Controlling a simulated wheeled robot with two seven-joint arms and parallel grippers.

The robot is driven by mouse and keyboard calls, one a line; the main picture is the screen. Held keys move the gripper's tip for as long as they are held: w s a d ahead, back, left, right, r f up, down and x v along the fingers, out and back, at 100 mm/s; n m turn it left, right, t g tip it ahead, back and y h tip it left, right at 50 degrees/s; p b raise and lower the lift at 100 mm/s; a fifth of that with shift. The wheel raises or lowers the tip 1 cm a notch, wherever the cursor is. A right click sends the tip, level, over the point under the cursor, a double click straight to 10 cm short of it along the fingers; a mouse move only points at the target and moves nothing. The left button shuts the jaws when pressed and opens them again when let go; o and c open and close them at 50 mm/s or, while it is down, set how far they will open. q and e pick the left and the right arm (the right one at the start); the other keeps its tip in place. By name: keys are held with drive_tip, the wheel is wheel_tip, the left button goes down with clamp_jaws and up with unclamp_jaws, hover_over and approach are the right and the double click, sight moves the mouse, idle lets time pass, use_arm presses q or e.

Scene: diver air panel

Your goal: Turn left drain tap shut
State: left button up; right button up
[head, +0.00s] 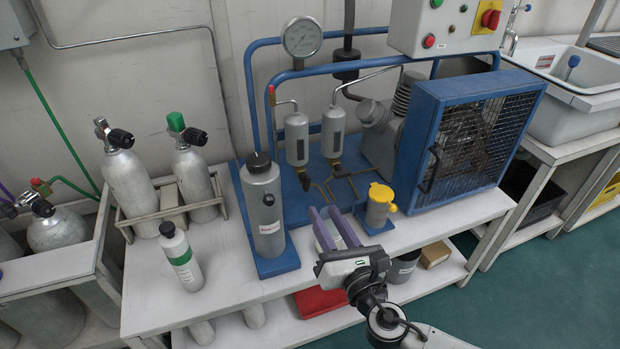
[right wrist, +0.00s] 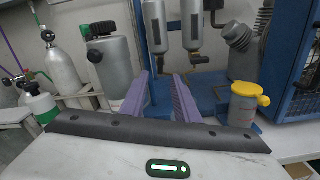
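Two grey cylinders with drain pipework below hang side by side on the blue panel: the left cylinder (head: 297,138) and the right cylinder (head: 333,130). In the right wrist view the left cylinder (right wrist: 155,25) is above and between my finger tips. My right gripper (head: 326,210) has purple fingers, spread apart with no object clearly held. It is in front of and below the taps, apart from them. My left gripper is not in view.
A yellow-lidded grey pot (head: 380,205) stands right of my right gripper. A tall grey canister (head: 263,205) stands to its left. A blue caged compressor (head: 470,140) is at the right.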

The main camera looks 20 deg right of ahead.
sight(308, 184)
drive_tip(key=shift+n, duration=0.7)
drive_tip(key=w, duration=1)
drive_tip(key=shift+a+b, duration=0.1)
drive_tip(key=shift+b, duration=0.3)
clamp_jaws()
